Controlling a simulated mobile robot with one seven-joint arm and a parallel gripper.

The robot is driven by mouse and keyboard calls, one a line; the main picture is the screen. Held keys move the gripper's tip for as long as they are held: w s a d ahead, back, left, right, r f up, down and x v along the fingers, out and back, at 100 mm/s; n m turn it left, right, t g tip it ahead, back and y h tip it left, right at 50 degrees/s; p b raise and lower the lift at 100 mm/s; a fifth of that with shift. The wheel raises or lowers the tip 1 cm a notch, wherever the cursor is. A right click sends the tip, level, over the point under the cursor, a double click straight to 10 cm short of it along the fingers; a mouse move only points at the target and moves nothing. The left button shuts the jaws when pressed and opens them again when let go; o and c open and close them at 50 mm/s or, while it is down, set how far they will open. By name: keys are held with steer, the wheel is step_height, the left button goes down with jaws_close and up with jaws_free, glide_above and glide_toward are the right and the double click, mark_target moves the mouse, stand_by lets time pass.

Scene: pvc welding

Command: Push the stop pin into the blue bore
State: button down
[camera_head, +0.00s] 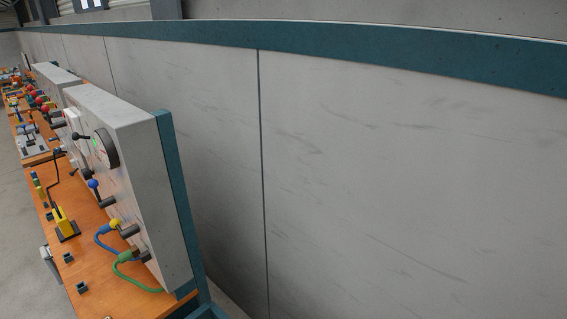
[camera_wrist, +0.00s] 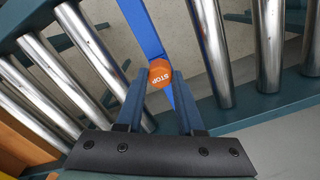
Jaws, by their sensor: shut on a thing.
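The stop pin (camera_wrist: 161,73) shows in the wrist view as an orange head with the white word STOP on it. My gripper (camera_wrist: 158,80) has its two dark blue fingers shut on the pin, one on each side of the head. A bright blue strip (camera_wrist: 139,26) runs behind the pin. The blue bore cannot be made out, and the pin's shaft is hidden behind its head. I cannot tell whether the pin sits in a bore. The head view shows neither the pin nor my gripper.
Shiny metal rollers (camera_wrist: 88,48) in a dark teal frame lie on both sides in the wrist view. In the head view, an orange-topped bench (camera_head: 100,295) with grey panels (camera_head: 140,150) and cables stands at left, beside a pale wall (camera_head: 400,180).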

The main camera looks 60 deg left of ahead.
steer(key=shift+f+b, duration=0.4)
steer(key=shift+f, duration=0.2)
steer(key=shift+c, duration=2.3)
jaws_free()
steer(key=shift+r, duration=0.15)
step_height(320, 180, up, 13)
steer(key=shift+w, duration=0.15)
